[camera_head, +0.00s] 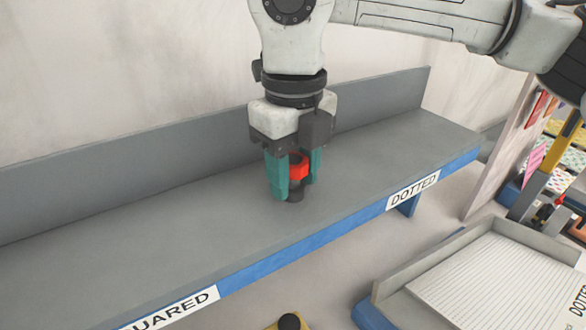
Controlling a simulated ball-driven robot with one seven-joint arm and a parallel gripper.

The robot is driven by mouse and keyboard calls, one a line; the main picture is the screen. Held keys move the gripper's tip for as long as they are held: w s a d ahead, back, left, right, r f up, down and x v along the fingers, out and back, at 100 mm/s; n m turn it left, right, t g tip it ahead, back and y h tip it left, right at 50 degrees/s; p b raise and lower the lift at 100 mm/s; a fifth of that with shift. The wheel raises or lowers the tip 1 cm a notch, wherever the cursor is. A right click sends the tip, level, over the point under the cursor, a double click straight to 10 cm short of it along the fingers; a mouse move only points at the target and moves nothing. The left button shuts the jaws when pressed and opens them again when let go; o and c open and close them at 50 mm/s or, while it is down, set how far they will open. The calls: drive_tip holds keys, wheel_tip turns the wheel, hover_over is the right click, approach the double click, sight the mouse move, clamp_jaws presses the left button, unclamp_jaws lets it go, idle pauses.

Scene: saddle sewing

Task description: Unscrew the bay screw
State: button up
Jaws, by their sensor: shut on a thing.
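My gripper (293,181) points straight down over the grey shelf, with its two teal fingers shut on a red piece. This red piece, which looks like the bay screw (299,168), shows between the fingers. A dark round part (295,195) sits just below it at the shelf surface. The fingers hide much of the screw, and I cannot tell whether its thread is still engaged.
The grey shelf (130,215) has a raised back wall and a blue front edge with labels "DOTTED" (413,190) and "SQUARED" (170,310). A tray with lined white sheets (500,275) stands at lower right. A black knob (289,322) shows at the bottom. The shelf is otherwise clear.

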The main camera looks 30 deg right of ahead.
drive_tip(key=n, duration=0.3)
idle(0.5)
drive_tip(key=o, duration=1.1)
drive_tip(key=shift+o, duration=0.2)
drive_tip(key=shift+r, duration=0.1)
drive_tip(key=shift+r+p, duration=1.45)
drive_tip(key=shift+r, duration=1)
